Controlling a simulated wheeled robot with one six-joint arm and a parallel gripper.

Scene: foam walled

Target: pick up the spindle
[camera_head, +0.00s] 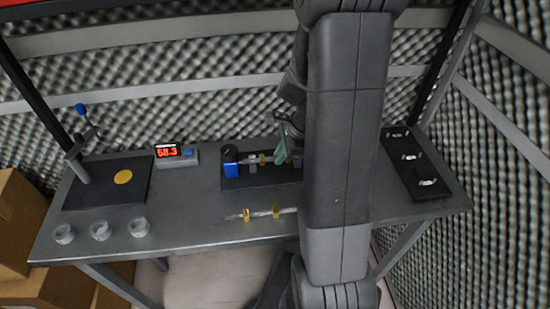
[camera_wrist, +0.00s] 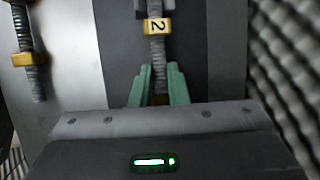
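One spindle, a grey threaded rod with yellow collars, lies across a dark fixture (camera_head: 240,183) on the bench; its yellow collar (camera_head: 262,159) shows in the head view. A second similar spindle (camera_head: 262,213) lies on the bench nearer the front and also shows in the wrist view (camera_wrist: 32,60).
A black tray (camera_head: 414,164) is right. Foam walls surround the bench. My arm hides the bench's middle right.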

